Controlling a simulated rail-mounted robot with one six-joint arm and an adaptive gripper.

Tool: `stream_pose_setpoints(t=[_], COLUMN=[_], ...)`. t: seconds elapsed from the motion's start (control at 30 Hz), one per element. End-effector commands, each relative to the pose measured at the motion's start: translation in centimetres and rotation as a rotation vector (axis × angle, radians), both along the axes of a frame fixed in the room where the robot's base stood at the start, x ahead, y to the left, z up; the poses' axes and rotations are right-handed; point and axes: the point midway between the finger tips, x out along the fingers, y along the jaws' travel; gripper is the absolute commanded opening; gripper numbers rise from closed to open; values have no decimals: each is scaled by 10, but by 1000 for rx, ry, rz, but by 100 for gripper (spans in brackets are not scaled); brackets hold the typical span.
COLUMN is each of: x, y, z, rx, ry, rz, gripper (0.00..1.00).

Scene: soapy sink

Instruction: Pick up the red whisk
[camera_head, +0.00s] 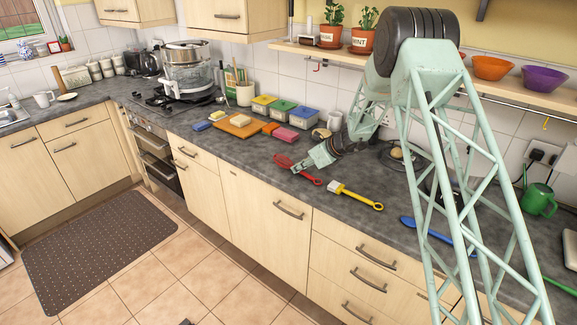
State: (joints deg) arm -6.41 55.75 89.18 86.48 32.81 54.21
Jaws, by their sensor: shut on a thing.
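The red whisk (312,179) lies on or just above the dark grey worktop, left of the yellow-handled brush. Its red wire head (282,160) points to the back left and its handle to the front right. My gripper (297,169) is at the middle of the whisk, reaching down from the right, and is shut on it. The gripper hides part of the whisk's middle. I cannot tell whether the whisk touches the worktop.
A brush with a yellow handle (362,197) lies right of the whisk, and a blue utensil (420,229) further right. A pink block (286,135), a wooden board (240,129) and several lidded tubs stand behind left. The worktop's front edge is close.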

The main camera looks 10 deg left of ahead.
Motion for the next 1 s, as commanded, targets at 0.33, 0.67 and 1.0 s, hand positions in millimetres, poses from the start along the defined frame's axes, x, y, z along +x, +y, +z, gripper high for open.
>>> stream_pose_setpoints(t=[0.33,0.67,1.0], x=[0,0,-11], y=[0,0,-5], z=[2,22,36], rx=[0,0,0], ry=[0,-2,1], rz=[0,0,-1], gripper=[0,0,0])
